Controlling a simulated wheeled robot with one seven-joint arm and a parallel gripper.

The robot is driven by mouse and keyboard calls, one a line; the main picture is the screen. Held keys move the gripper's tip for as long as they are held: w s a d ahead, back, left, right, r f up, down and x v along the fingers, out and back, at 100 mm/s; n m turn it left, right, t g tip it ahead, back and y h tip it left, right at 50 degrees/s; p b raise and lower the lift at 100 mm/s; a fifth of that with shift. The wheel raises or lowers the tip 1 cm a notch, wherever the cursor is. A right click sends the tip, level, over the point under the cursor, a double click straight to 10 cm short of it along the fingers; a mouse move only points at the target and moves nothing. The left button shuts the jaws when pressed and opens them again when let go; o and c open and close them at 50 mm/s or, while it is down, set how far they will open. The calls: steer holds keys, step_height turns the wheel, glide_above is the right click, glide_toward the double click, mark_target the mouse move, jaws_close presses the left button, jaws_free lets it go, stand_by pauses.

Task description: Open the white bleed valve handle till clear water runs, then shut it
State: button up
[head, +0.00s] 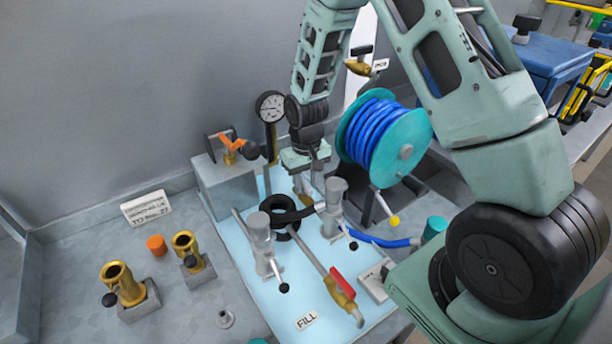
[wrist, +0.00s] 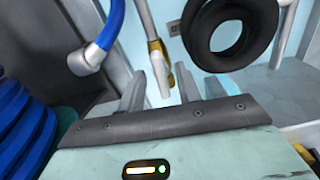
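The white bleed valve handle (wrist: 161,82) appears as a pale lever hanging from a brass valve body (wrist: 157,50) in the wrist view. My gripper (wrist: 160,86) is open, with one finger on either side of that lever; I cannot tell whether either touches it. In the head view my gripper (head: 308,188) points down over the rear of the light-blue panel. A bit of brass shows below it there, but the white handle is hidden. I see no water running.
A blue hose reel (head: 372,130) stands close on the right. A red-handled valve (head: 343,286), gauge (head: 270,106), orange-handled valve (head: 230,146) and brass fittings (head: 122,284) are nearby.

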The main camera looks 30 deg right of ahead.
mark_target(306, 184)
step_height(306, 184, up, 17)
steer(key=b, duration=0.2)
steer(key=shift+r, duration=0.2)
stand_by(4.8)
